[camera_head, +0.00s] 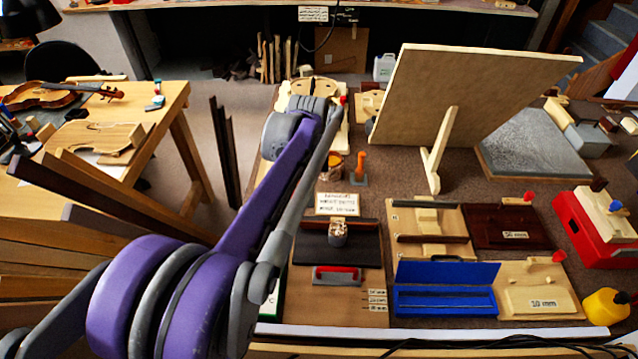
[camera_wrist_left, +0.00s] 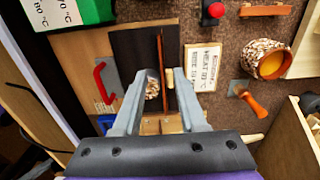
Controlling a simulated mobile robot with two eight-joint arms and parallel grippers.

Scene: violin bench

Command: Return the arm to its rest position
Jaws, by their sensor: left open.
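My left arm (camera_head: 285,180), purple and grey, reaches from the lower left up to the middle of the head view. I cannot make out its fingertips there. In the left wrist view my left gripper (camera_wrist_left: 162,72) is open, with its two grey fingers apart. A dark board (camera_wrist_left: 125,50) with a brown bar and a speckled pot (camera_wrist_left: 152,86) shows beyond and between the fingers. I see no contact with them. The same speckled pot (camera_head: 338,235) stands on the bench in the head view. My right gripper is in neither view.
A large tilted panel (camera_head: 465,95) stands on the bench's far side. A blue tray (camera_head: 446,302), a red box (camera_head: 598,228) and several boards crowd the right. Long dark wooden strips (camera_head: 110,198) lie left of my arm. A table with a violin (camera_head: 62,94) stands far left.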

